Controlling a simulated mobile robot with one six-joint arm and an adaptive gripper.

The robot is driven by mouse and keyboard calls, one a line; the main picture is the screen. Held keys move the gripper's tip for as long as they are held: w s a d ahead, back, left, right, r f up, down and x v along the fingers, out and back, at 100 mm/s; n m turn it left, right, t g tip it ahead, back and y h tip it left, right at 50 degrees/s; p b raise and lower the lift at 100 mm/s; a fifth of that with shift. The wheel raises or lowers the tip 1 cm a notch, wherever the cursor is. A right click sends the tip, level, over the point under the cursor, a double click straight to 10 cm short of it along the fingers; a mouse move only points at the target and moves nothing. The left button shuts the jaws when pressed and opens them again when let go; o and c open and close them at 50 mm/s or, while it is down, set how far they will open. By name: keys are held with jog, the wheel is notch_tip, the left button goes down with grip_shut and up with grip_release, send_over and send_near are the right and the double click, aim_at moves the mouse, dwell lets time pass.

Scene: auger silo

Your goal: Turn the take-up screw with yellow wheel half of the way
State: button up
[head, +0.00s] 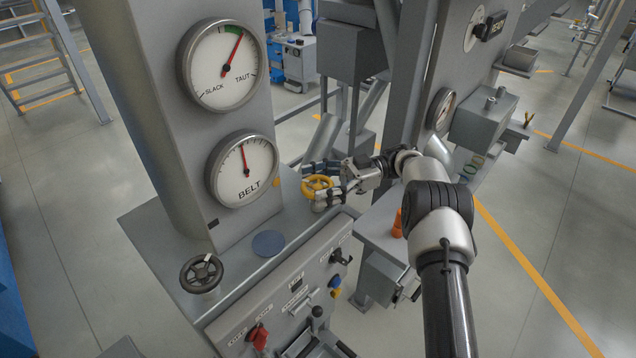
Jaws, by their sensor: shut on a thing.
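The yellow wheel (317,184) of the take-up screw stands at the far end of the grey machine's ledge, to the right of the BELT dial. My gripper (322,184) reaches in from the right with its fingers on either side of the wheel. It is shut on the wheel, and the fingers cover parts of the rim. The screw below the wheel is hidden. The upper SLACK/TAUT gauge (222,65) has its needle pointing up and slightly right, at the edge of the green band. The BELT gauge (243,169) has its needle pointing nearly straight up.
A dark handwheel (201,273) and a blue disc (268,243) are on the ledge, nearer to me. A sloped control panel (285,305) carries a red knob (258,337) and several switches. An orange object (397,223) stands on a grey surface below my arm. Open floor lies right.

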jog(key=shift+r, duration=0.1)
jog(key=o, duration=1.1)
jog(key=shift+m+t+b, duration=0.3)
jog(key=shift+t+b, duration=0.05)
jog(key=shift+t, duration=0.05)
